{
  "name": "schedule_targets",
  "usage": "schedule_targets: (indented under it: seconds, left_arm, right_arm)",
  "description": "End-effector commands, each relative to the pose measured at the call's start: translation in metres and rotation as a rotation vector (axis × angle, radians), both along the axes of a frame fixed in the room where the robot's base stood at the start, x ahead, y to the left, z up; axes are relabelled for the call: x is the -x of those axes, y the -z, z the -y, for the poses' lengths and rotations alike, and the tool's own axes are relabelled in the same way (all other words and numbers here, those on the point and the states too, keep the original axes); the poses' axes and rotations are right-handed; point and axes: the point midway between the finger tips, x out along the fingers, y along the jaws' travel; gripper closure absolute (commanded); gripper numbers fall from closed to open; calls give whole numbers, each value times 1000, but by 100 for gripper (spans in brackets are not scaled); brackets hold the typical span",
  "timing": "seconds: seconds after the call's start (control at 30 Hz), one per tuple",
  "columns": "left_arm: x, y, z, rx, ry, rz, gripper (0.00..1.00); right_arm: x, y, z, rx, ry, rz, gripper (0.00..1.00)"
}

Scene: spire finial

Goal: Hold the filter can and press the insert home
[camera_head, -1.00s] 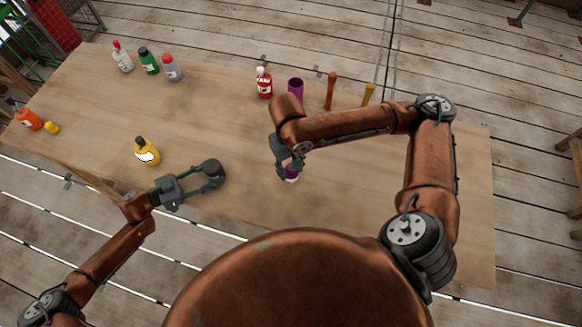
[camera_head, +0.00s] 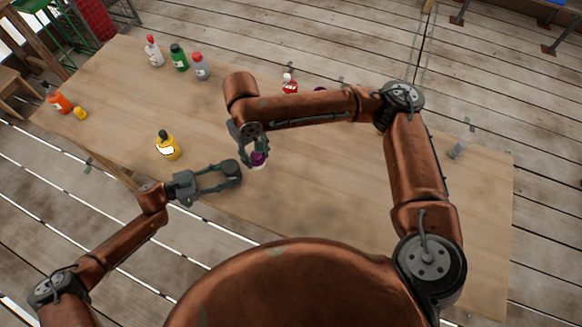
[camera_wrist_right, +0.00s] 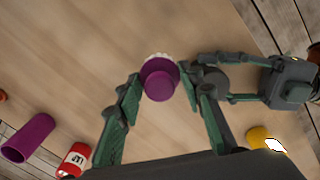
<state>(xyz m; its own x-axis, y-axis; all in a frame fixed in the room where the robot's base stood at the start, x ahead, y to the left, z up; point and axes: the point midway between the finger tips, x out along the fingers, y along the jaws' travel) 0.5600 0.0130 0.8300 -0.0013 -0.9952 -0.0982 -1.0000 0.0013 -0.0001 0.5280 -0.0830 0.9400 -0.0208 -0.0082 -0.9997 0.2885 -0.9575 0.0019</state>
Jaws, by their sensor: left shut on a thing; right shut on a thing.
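A dark grey can (camera_head: 231,168), which I take for the filter can, stands near the table's front edge, gripped by my left gripper (camera_head: 226,176). It also shows in the right wrist view (camera_wrist_right: 212,78), beside the left gripper's fingers. My right gripper (camera_head: 252,157) is shut on the purple insert (camera_head: 259,157), which has a white lower rim. In the right wrist view the insert (camera_wrist_right: 160,80) sits between the fingertips, just beside the can and apart from its middle. The can's opening is hard to make out.
A yellow bottle (camera_head: 168,146) stands left of the can. White, green and grey bottles (camera_head: 180,58) stand at the back left. A red bottle (camera_head: 289,84) and a purple tube (camera_wrist_right: 28,137) are at the back. The middle of the table (camera_head: 310,170) is clear.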

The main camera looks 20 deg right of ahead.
Motion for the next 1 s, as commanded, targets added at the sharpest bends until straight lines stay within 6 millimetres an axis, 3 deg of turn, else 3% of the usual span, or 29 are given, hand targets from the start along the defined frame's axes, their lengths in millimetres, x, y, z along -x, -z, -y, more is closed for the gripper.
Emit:
schedule_targets:
  seconds: [0.03, 0.1, 0.33, 0.67, 1.0]
  left_arm:
    - [1, 4, -1, -6, -2, -3, 73]
    - [1, 4, -1, -6, -2, -3, 73]
    - [1, 5, -2, -7, -3, -3, 73]
    - [1, 5, -2, -7, -3, -4, 73]
    - [1, 5, -2, -8, -2, -4, 73]
  right_arm:
    - [-10, -12, -20, -1, -38, 9, 82]
    - [-18, -24, -40, -3, -86, 14, 82]
    - [-32, -48, -80, -8, -179, 19, 82]
    - [-34, -43, -85, -9, -192, 19, 82]
    - [-33, -15, -85, -10, -191, 19, 82]
